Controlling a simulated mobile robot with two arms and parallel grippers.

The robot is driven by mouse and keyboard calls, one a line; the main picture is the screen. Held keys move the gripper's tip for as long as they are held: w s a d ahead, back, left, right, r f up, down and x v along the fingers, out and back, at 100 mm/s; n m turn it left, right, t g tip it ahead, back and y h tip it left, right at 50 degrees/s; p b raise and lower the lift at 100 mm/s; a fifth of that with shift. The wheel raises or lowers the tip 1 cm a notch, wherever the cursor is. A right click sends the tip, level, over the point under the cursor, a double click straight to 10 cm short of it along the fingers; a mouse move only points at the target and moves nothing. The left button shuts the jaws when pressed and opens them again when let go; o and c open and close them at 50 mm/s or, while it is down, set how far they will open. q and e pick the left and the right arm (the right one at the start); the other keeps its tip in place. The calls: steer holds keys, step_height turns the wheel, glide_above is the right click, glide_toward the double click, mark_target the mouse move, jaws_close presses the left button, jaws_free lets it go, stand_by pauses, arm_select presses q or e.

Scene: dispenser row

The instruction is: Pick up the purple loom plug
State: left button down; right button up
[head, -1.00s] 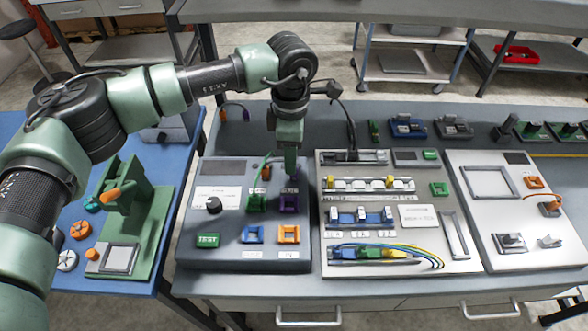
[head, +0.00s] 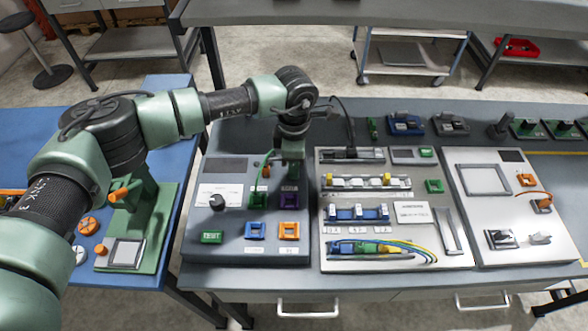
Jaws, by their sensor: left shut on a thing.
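My left gripper (head: 291,172) points down over the dark console (head: 213,172) and is shut on a small dark purple thing (head: 289,187), which looks like the purple loom plug. The fingers hide most of it. Just below it is the purple socket frame (head: 289,201) on the console; I cannot tell whether plug and socket touch. Blue (head: 255,230) and orange (head: 289,230) square sockets lie in front. My right gripper is not in view.
A black knob (head: 217,202) and a green TEST button (head: 211,237) are on the console's left. A pale panel with connectors and coloured wires (head: 380,248) stands close on the right. A green press (head: 140,225) stands on the blue table to the left.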

arm_select(q)
steer(key=shift+r, duration=0.1)
steer(key=shift+w+r+b, duration=0.1)
steer(key=shift+r+b, duration=0.25)
steer(key=shift+r, duration=0.3)
step_height(320, 180, up, 19)
steer(key=b, duration=0.5)
steer(key=shift+f+b, duration=0.2)
steer(key=shift+b, duration=0.1)
stand_by(0.3)
steer(key=shift+f, duration=0.1)
stand_by(0.5)
